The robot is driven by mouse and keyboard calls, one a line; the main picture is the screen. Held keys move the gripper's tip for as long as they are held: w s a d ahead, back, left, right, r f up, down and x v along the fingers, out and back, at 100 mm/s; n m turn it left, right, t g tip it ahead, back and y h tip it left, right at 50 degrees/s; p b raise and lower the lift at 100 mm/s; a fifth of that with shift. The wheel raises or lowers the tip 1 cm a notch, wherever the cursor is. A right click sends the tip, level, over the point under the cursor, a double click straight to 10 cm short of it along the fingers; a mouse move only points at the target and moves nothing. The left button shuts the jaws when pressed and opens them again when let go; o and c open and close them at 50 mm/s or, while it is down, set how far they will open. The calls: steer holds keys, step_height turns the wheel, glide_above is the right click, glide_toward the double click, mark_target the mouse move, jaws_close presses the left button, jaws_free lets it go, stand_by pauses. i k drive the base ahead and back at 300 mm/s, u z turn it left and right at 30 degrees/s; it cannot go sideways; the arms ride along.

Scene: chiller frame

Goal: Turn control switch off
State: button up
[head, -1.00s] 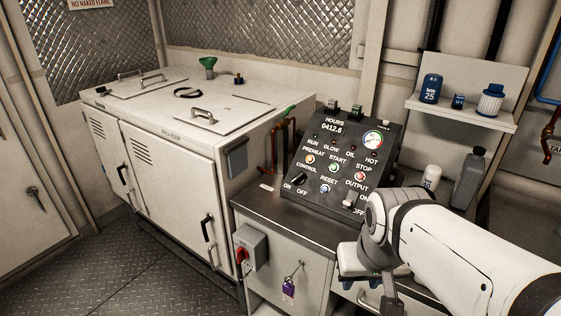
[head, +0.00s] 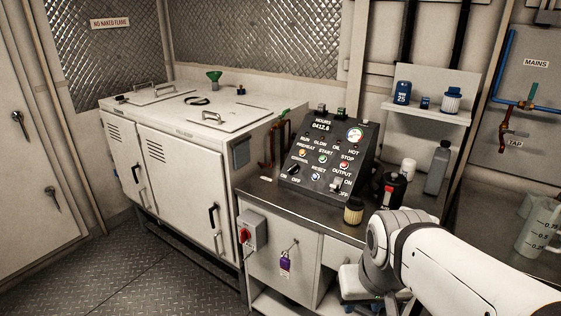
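The control switch (head: 295,169) is a small black knob at the lower left of the sloped black control panel (head: 327,158) in the head view. ON and OFF are printed below it. The knob seems to lean toward ON, but it is too small to be sure. My white arm fills the lower right, to the right of the panel and clear of it. Its end runs down to the bottom edge, and my gripper's fingers do not show. Nothing of mine touches the switch.
The panel stands on a metal-topped cabinet (head: 262,190). A tan-and-black cylinder (head: 353,212) and a black-and-red container (head: 393,190) stand just right of it. A grey bottle (head: 437,167) is behind. A red isolator switch (head: 245,235) is on the cabinet's front.

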mark_target(293, 169)
steer(key=z, duration=0.15)
steer(key=i, duration=0.9)
steer(key=u, duration=0.1)
